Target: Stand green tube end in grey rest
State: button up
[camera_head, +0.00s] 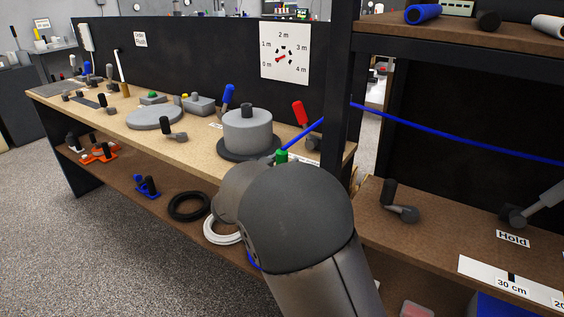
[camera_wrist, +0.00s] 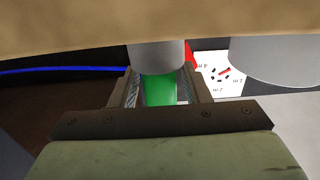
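The green tube end (camera_wrist: 160,91) is between the fingers of my gripper (camera_wrist: 160,88) in the wrist view, and the fingers look closed on its sides. A grey cylinder (camera_wrist: 156,55), which looks like the grey rest, meets the tube end at the fingertips. I cannot tell whether the tube end is inside it or just against it. In the head view the green tube end (camera_head: 281,156) shows just past my arm at the bench's front edge. The blue tube (camera_head: 450,143) runs from it up right past the black post. My arm hides the gripper and the rest there.
A grey reel (camera_head: 247,131) on a dark base stands close behind the tube end. A red-handled part (camera_head: 299,113) and the black post (camera_head: 340,95) are close on the right. A black ring (camera_head: 188,207) and a white ring (camera_head: 222,231) lie on the lower shelf.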

jog(key=shift+r, duration=0.15)
jog(key=shift+s+a, duration=0.15)
jog(key=shift+s, duration=0.1)
jog(key=p+v, duration=0.1)
jog(key=v, duration=1)
jog(key=shift+s, duration=0.25)
jog(key=w+d+r+n+g+y+p, duration=0.25)
jog(key=d+r+n+y+p, duration=0.25)
jog(key=r+y+p, duration=0.45)
jog(key=s+d+f+g+p, duration=0.1)
jog(key=s+d+g, duration=0.3)
jog(key=s, duration=0.5)
jog(key=s+d+f+n+g+p, duration=0.1)
jog(key=s+d+f+g+p, duration=0.1)
jog(key=s+d+g, duration=0.2)
jog(key=s+d+f+g+p, duration=0.1)
jog(key=s+d+g, duration=0.3)
jog(key=s+d, duration=0.5)
jog(key=s+p, duration=0.1)
jog(key=s, duration=0.5)
jog(key=shift+s+f, duration=0.2)
jog(key=shift+f, duration=0.1)
